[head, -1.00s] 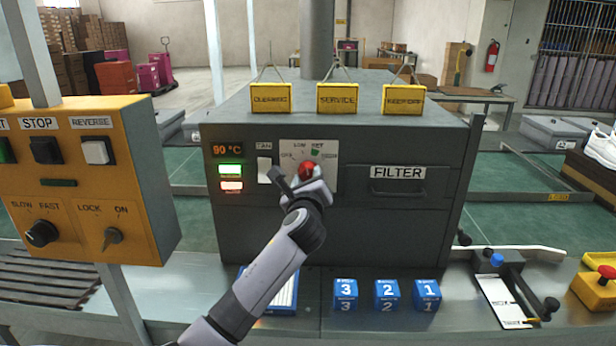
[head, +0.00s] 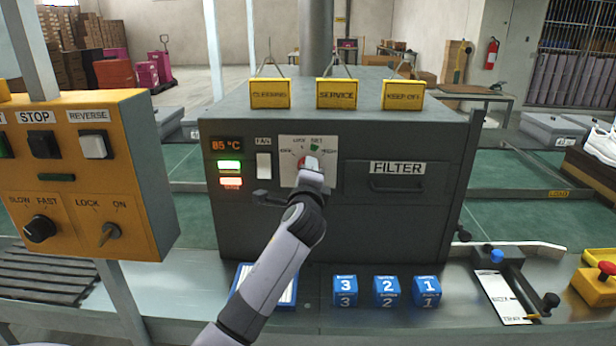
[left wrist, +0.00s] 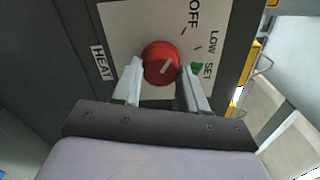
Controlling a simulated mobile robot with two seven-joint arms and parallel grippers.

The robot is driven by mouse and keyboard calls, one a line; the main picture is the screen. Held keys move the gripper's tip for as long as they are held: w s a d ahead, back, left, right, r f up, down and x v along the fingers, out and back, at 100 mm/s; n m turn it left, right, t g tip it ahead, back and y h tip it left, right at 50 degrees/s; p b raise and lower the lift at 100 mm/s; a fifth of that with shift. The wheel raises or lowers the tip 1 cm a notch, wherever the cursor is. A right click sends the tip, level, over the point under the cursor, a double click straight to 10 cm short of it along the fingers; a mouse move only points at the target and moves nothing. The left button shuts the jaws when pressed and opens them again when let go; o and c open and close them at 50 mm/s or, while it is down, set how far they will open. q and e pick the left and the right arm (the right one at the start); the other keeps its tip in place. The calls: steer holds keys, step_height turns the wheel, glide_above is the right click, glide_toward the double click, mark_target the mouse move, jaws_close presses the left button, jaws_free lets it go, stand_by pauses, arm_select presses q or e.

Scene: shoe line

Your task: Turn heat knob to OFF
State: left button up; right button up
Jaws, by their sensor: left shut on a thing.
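The red heat knob (head: 301,162) sits on a white dial plate (head: 325,148) on the front of the dark grey heater box. My left gripper (head: 309,168) reaches it from below and hides part of it. In the left wrist view the knob (left wrist: 159,58) lies between the two fingers of my gripper (left wrist: 162,80), which is shut on it. The white mark on the knob slants up and right, roughly toward the ticks by OFF and LOW; I cannot tell exactly which. A green mark (left wrist: 196,67) is by SET. My right gripper is not in view.
A display (head: 226,145) reads 85 °C. A white fan switch (head: 264,166) is left of the dial and the FILTER drawer (head: 398,176) right of it. Numbered blue blocks (head: 386,291) stand on the bench below. A yellow control box (head: 80,190) stands at the left.

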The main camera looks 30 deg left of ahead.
arm_select(q)
steer(key=shift+n, duration=0.5)
steer(key=o, duration=1.1)
steer(key=shift+c, duration=0.2)
steer(key=shift+d, duration=0.1)
steer(key=v, duration=0.7)
steer(key=shift+b, duration=0.35)
steer(key=shift+s, duration=0.1)
